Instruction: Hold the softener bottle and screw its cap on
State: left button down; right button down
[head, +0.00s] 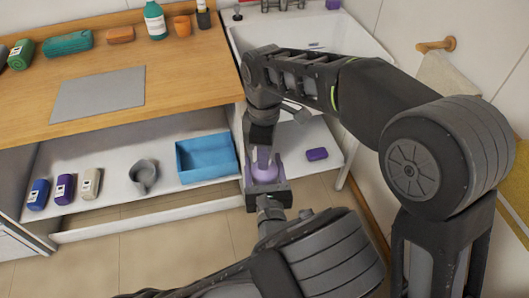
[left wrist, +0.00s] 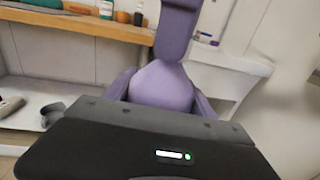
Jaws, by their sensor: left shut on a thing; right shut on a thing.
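The purple softener bottle (head: 264,173) is upright in front of the cart's lower shelf. It also shows in the left wrist view (left wrist: 162,88), with its rounded body between my left fingers. My left gripper (head: 266,181), coming from below, is shut on the bottle body. My right gripper (head: 262,150) reaches down from above and is shut at the bottle's top. The cap is mostly hidden by the right fingers, and I cannot tell how it sits on the neck. A purple-grey upright shape above the bottle fills the top middle of the left wrist view.
A small purple item (head: 316,154) lies right of the grippers.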

jog(key=m, duration=1.1)
jog(key=shift+m, duration=0.4)
jog(key=c, duration=1.1)
grip_release()
jog(key=shift+r, duration=2.25)
jog(key=shift+c, duration=0.3)
